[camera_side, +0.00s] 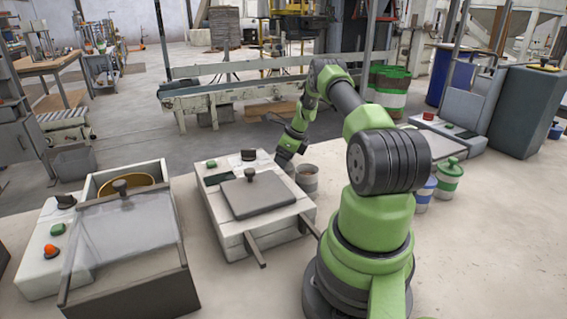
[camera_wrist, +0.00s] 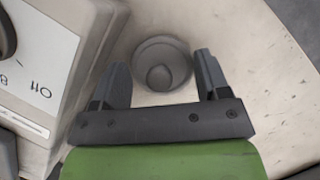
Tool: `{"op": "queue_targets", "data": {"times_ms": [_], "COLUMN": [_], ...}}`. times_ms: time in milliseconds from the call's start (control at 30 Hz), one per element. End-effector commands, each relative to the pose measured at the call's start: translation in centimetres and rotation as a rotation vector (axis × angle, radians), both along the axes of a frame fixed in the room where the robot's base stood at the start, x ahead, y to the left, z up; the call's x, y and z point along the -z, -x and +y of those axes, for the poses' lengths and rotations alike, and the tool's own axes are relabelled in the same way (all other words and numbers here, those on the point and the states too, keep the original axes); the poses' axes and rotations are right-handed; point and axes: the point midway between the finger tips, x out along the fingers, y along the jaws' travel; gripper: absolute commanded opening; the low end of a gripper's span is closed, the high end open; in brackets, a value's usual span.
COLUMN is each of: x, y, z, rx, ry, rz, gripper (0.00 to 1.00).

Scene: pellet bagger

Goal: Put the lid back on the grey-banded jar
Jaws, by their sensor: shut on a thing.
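The grey-banded jar (camera_side: 307,180) stands on the table just right of the grey-lidded machine. Its top shows brownish in the side view. My gripper (camera_side: 284,160) is low, close to the jar's left side. In the wrist view my gripper (camera_wrist: 162,66) has its two fingers wide apart, on either side of a round grey lid (camera_wrist: 162,56) with a knob in its middle. The gripper is shut on this lid. The lid cannot be made out in the side view. I cannot tell whether it touches the jar.
The grey-lidded machine (camera_side: 236,226) is close on the left; its panel (camera_wrist: 35,60) shows in the wrist view. A green-lidded jar (camera_side: 447,182) and a blue-banded jar (camera_side: 424,193) stand right of my arm. A clear-covered box (camera_side: 125,232) is further left.

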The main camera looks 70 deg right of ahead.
Motion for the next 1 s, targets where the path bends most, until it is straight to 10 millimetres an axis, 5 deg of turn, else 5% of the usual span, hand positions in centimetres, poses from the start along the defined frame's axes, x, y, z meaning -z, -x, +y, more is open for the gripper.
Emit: {"op": "queue_targets", "data": {"times_ms": [300, 567, 1000], "x": [-6.5, -9.1, -10.1], "y": [0.0, 0.2, 2.6], "z": [-0.1, 0.5, 4.9], "rx": [-0.001, -0.108, -1.110], "ry": [0.004, -0.002, -0.015], "rz": [-0.002, -0.001, 0.011], "gripper": [0.39, 0.39, 0.39]}}
